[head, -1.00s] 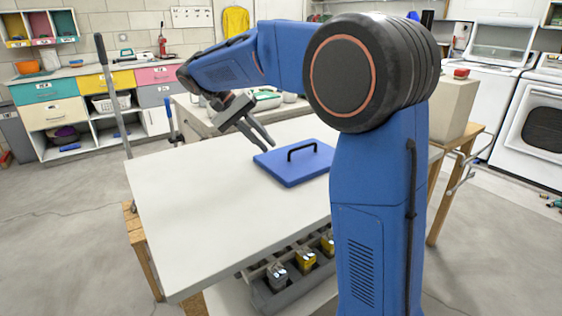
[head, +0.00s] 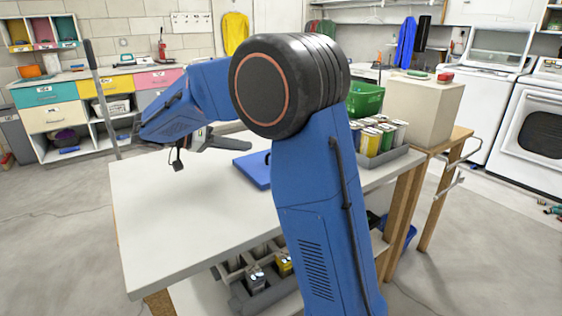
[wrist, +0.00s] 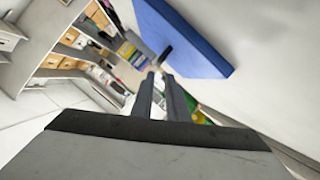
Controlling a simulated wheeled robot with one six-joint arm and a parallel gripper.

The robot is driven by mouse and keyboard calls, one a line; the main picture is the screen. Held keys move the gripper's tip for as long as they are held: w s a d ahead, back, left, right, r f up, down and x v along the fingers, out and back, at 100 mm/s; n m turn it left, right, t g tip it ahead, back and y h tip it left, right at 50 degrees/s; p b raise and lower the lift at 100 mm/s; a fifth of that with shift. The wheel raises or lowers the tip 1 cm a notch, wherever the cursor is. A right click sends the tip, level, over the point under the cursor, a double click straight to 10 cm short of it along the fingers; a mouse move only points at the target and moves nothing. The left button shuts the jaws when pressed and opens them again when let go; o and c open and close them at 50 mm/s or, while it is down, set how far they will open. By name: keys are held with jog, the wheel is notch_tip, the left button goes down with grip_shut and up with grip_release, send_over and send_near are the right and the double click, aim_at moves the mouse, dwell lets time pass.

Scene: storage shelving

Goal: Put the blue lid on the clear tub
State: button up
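The blue lid (head: 250,172) lies flat on the white worktable, with its right part hidden behind my arm. In the wrist view the blue lid (wrist: 190,38) is at the top, with its black handle (wrist: 165,54) just beyond the fingertips. My gripper (head: 240,144) is above the table, to the left of and above the lid, pointing right. In the wrist view my gripper (wrist: 160,80) shows two fingers with a narrow gap and nothing between them. I cannot make out the clear tub in either current view.
The worktable (head: 165,215) is bare at the left and front. A grey tray of cans (head: 380,140), a green basket (head: 365,98) and a beige box (head: 425,108) stand at right behind my arm. A lower shelf holds a grey divided bin (head: 250,300).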

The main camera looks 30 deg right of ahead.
jog(key=x, duration=0.8)
jog(key=shift+s+d+f, duration=0.1)
jog(key=shift+d+f, duration=0.1)
jog(key=shift+d, duration=0.15)
jog(key=shift+x, duration=2.6)
jog(key=shift+r, duration=0.15)
grip_shut()
notch_tip(320, 180, up, 28)
